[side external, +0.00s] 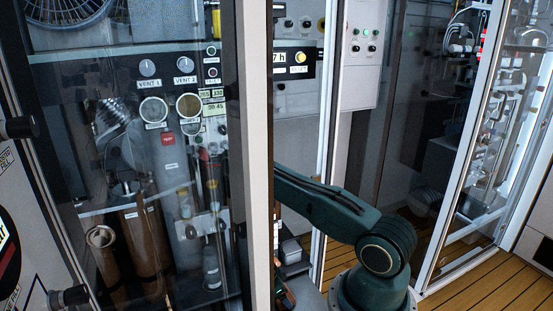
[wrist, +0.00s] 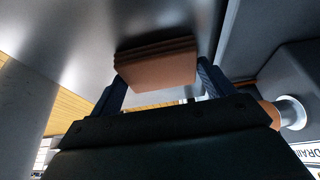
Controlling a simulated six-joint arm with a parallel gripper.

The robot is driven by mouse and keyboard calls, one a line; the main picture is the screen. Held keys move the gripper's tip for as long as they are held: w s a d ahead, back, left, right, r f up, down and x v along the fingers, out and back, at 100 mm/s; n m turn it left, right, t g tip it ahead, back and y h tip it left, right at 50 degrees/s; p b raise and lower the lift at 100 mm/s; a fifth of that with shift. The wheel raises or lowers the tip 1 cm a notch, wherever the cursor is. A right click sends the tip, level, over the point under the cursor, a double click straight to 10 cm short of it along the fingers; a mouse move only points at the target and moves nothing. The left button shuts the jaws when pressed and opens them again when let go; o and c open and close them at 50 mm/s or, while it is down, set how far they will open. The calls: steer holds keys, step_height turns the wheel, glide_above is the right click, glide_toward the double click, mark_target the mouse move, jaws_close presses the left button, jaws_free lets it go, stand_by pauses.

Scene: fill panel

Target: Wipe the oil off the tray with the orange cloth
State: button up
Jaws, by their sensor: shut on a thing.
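In the wrist view, my gripper (wrist: 160,80) is shut on the folded orange cloth (wrist: 158,72), a brown-orange pad with several layers between the two dark blue fingers. The cloth lies close against a smooth grey metallic surface (wrist: 75,35), which looks like the tray. A dark shadow borders the cloth there; whether it touches the surface I cannot tell. No oil can be made out clearly. In the side view, my gripper, the cloth and the tray are hidden behind the door post.
A glass door with a pale post (side external: 256,150) stands in front of the work. Behind it are gauges (side external: 153,109), brown cylinders (side external: 140,240) and pipes. In the wrist view, a pale column (wrist: 22,110) is at left and a dark wall (wrist: 285,70) at right.

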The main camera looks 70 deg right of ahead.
steer(key=shift+s+r, duration=0.1)
steer(key=shift+r, duration=3.95)
steer(key=shift+w+a+r+n, duration=0.1)
steer(key=shift+w+r+n, duration=0.1)
steer(key=shift+w+n, duration=0.15)
steer(key=w+a+r+n+t+y, duration=0.1)
steer(key=w+a+r+n+t, duration=0.2)
steer(key=w+a+r+n, duration=0.4)
steer(key=w+a+r+n+t+y, duration=0.2)
steer(key=w+a+r+n+t, duration=0.2)
steer(key=w+a+r+n, duration=0.3)
steer(key=shift+a+r+n+t, duration=0.3)
steer(key=shift+a+r+n, duration=2.6)
steer(key=shift+n, duration=3.25)
steer(key=shift+d+r, duration=0.25)
steer(key=shift+d, duration=0.15)
